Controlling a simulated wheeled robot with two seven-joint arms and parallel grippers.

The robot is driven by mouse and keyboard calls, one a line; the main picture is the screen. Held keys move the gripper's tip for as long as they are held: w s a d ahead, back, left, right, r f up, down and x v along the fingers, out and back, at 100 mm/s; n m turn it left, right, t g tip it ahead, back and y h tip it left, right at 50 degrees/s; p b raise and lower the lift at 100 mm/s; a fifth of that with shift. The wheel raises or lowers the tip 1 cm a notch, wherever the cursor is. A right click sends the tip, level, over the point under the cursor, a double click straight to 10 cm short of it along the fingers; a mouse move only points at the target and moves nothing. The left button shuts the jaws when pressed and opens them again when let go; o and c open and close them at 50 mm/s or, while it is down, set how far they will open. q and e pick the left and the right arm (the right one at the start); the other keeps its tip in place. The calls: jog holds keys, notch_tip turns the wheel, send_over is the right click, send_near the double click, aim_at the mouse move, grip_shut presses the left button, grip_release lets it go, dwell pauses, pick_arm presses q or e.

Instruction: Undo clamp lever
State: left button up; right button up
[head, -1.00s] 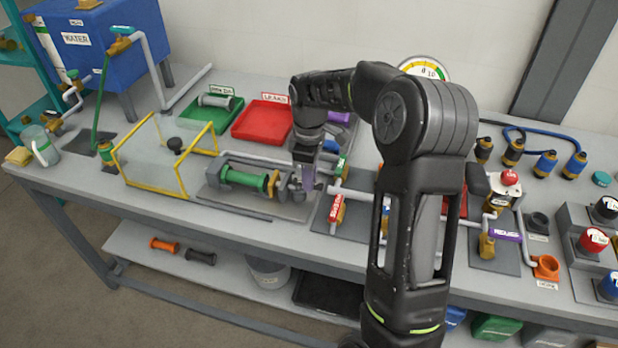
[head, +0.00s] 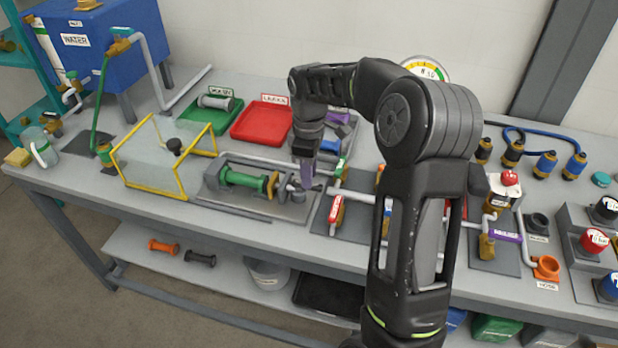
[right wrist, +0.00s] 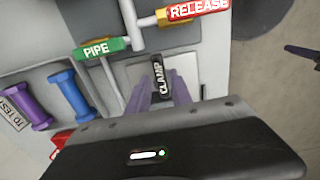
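The clamp lever (right wrist: 160,80) shows in the right wrist view as a black piece with a white CLAMP label. The two purple-grey fingers of my right gripper (right wrist: 160,92) stand either side of it, parted by about the label's width. I cannot tell whether they press on it. In the head view my right gripper (head: 307,171) points down at the right end of the fixture with the green cylinder (head: 244,179), partly hiding the clamp there. My left gripper is out of view.
A red RELEASE handle (right wrist: 196,11) and a green PIPE handle (right wrist: 102,46) are close by. A yellow-framed clear guard (head: 150,165) stands left of the fixture. Red (head: 262,124) and green (head: 209,117) trays lie behind. Blue and purple spools are at the wrist view's left.

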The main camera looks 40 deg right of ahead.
notch_tip(320, 180, up, 6)
jog(key=shift+r+b, duration=0.1)
jog(key=shift+b, duration=0.2)
dwell(0.5)
